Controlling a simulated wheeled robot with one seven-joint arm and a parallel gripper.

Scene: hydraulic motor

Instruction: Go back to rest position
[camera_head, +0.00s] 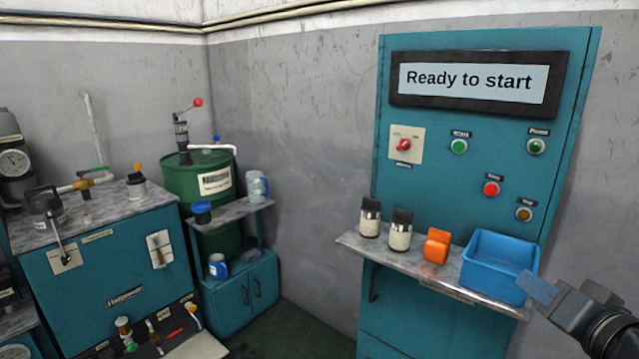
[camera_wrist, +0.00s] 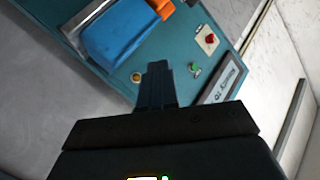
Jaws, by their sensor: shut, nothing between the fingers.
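My gripper (camera_head: 540,289) is at the lower right of the head view, beside the right end of the metal shelf and in front of the blue bin's right side. Its fingers are together with nothing between them. In the wrist view my gripper (camera_wrist: 157,72) shows as a dark closed pair of fingers pointing toward the teal control panel (camera_wrist: 190,50). The control panel also shows in the head view (camera_head: 440,185), with a display (camera_head: 475,80) reading "Ready to start".
The shelf (camera_head: 350,240) holds two dark-capped jars (camera_head: 400,232), an orange object (camera_head: 436,246) and the blue bin (camera_head: 497,268). A teal hydraulic unit (camera_head: 100,275), green drum (camera_head: 185,175) and small cabinet (camera_head: 240,295) stand at left. Floor (camera_head: 310,325) between is clear.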

